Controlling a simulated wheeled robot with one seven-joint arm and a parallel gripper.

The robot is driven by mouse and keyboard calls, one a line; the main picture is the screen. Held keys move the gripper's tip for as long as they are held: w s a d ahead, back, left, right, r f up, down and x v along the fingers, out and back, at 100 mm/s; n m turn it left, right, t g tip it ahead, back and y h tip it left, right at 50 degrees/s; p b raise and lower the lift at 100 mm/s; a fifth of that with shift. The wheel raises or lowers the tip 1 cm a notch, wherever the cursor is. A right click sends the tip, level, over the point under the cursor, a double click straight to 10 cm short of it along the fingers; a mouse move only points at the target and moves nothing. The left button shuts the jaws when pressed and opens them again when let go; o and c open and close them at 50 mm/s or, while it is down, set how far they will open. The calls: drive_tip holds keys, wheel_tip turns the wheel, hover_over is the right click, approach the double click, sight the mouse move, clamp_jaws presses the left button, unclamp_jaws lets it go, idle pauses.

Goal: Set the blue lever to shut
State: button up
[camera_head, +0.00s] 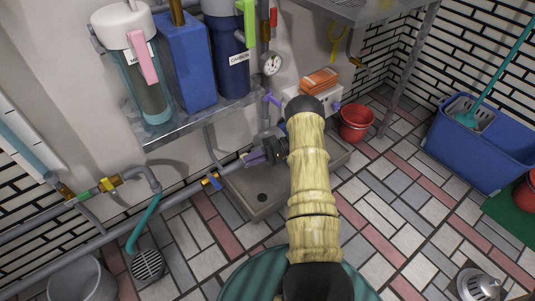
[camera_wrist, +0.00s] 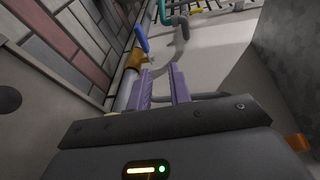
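The blue lever (camera_wrist: 142,39) sits on a brass valve (camera_wrist: 135,59) in the wrist view, angled up and away from the pipe. In the head view the same blue lever (camera_head: 207,184) is small, at a brass fitting on the pipe along the wall, left of my gripper. My gripper (camera_head: 250,158) points left toward this valve and stays apart from it. In the wrist view its two purple fingers (camera_wrist: 163,72) are spread with a clear gap and nothing between them. The lever is just beyond the fingertips, slightly to the left.
A grey basin (camera_head: 262,197) lies below my gripper. A metal shelf (camera_head: 185,131) with filter canisters overhangs above the pipe. Another valve with green and yellow parts (camera_head: 105,185) is farther left. A red bucket (camera_head: 356,122) and a blue mop bucket (camera_head: 480,150) stand right. Tiled floor is open in front.

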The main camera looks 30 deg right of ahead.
drive_tip(key=f+b+v, duration=0.1)
drive_tip(key=b+v, duration=0.1)
drive_tip(key=v, duration=0.4)
drive_tip(key=shift+w+d, duration=0.15)
drive_tip(key=shift+w, duration=0.3)
drive_tip(key=shift+r, duration=0.1)
idle(0.3)
idle(0.7)
